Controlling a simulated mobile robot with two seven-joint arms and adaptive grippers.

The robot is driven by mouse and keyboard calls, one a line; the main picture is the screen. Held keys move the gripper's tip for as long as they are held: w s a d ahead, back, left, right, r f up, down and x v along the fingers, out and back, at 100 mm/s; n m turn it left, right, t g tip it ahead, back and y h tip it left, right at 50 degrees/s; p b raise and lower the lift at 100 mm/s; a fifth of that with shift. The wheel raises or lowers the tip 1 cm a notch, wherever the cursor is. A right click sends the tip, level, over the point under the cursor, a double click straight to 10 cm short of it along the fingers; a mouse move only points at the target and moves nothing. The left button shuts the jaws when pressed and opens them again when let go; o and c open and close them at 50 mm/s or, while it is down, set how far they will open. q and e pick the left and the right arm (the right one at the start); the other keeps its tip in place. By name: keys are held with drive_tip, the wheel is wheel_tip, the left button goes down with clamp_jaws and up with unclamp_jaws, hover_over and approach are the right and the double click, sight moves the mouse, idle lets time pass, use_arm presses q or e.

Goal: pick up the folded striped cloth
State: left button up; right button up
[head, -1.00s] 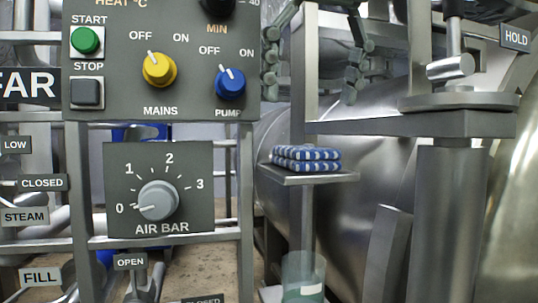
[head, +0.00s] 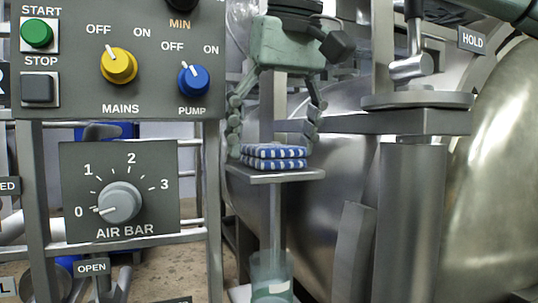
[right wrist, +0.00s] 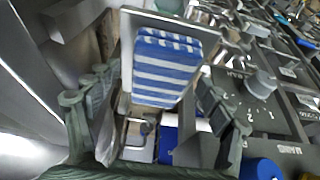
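The folded striped cloth (head: 273,157), blue and white, lies flat on a small grey shelf (head: 290,176) on a post. My right gripper (head: 273,148) is open, pointing down over the shelf, with one finger at each side of the cloth. In the right wrist view the cloth (right wrist: 166,68) lies beyond and between the spread fingers (right wrist: 155,112), with nothing held. I cannot tell whether a finger touches it. My left gripper is not seen.
A control panel with yellow (head: 118,66) and blue (head: 194,81) knobs and an air dial (head: 119,202) stands left of the shelf. A steel vessel (head: 325,200) lies behind it, with a thick post (head: 420,220) at right. A clear cup (head: 271,275) stands below.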

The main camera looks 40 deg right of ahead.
sight(273, 145)
drive_tip(key=c, duration=1.1)
drive_tip(key=shift+r, duration=0.1)
drive_tip(key=shift+s+r, duration=0.2)
drive_tip(key=shift+r, duration=0.3)
wheel_tip(273, 145, up, 6)
drive_tip(key=shift+f, duration=0.25)
drive_tip(key=shift+s+a+r, duration=0.2)
drive_tip(key=shift+s, duration=0.35)
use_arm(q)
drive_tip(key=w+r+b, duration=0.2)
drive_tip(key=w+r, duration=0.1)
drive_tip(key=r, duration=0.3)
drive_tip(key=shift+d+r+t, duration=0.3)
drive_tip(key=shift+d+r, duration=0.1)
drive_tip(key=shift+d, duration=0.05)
use_arm(e)
drive_tip(key=s+a, duration=0.1)
drive_tip(key=s, duration=0.5)
drive_tip(key=s+a, duration=0.2)
drive_tip(key=s, duration=0.4)
drive_tip(key=s+a, duration=0.1)
drive_tip(key=s, duration=0.5)
drive_tip(key=shift+a, duration=0.15)
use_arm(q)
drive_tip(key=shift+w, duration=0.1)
